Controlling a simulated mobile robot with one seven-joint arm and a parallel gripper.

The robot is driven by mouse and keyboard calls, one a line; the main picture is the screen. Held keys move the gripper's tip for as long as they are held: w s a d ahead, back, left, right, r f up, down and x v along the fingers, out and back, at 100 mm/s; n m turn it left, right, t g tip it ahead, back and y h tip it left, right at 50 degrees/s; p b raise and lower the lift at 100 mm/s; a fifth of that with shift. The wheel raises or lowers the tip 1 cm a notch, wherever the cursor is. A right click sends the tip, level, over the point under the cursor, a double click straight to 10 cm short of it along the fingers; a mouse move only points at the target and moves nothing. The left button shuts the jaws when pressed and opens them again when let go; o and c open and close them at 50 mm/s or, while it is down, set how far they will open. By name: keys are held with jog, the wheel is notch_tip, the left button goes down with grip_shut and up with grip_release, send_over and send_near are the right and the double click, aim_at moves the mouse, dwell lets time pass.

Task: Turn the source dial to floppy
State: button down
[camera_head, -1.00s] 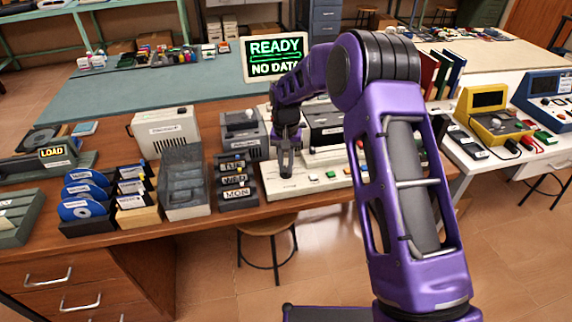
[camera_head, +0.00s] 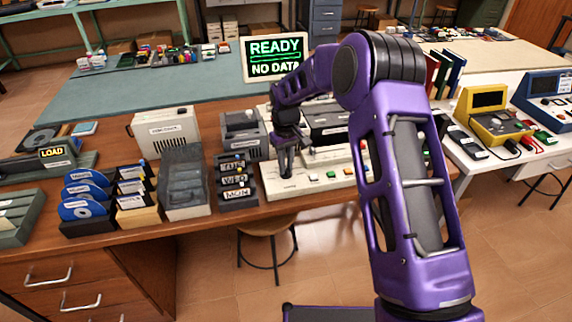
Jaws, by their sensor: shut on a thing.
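My gripper (camera_head: 287,172) points down at the left end of a cream control panel (camera_head: 335,182) on the wooden desk. It is shut on a small dark thing at the panel's left end, likely the source dial. The fingers mostly hide that thing, so its pointer and any floppy mark cannot be read. A monitor (camera_head: 271,59) behind shows green "READY" and white "NO DATA".
Day-labelled trays (camera_head: 236,178) stand close left of my gripper. A grey clear-lidded box (camera_head: 184,183) and blue disks in holders (camera_head: 86,192) are farther left. Colored buttons (camera_head: 331,174) lie right on the panel. A yellow device (camera_head: 492,115) stands at right.

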jog(key=n, duration=0.4)
jog(key=shift+r, duration=0.1)
jog(key=shift+n+p, duration=0.4)
jog(key=shift+n, duration=1.7)
jog(key=c, duration=0.8)
grip_release()
notch_tip(320, 180, up, 17)
jog(key=shift+r+p, duration=0.15)
jog(key=shift+p, duration=0.25)
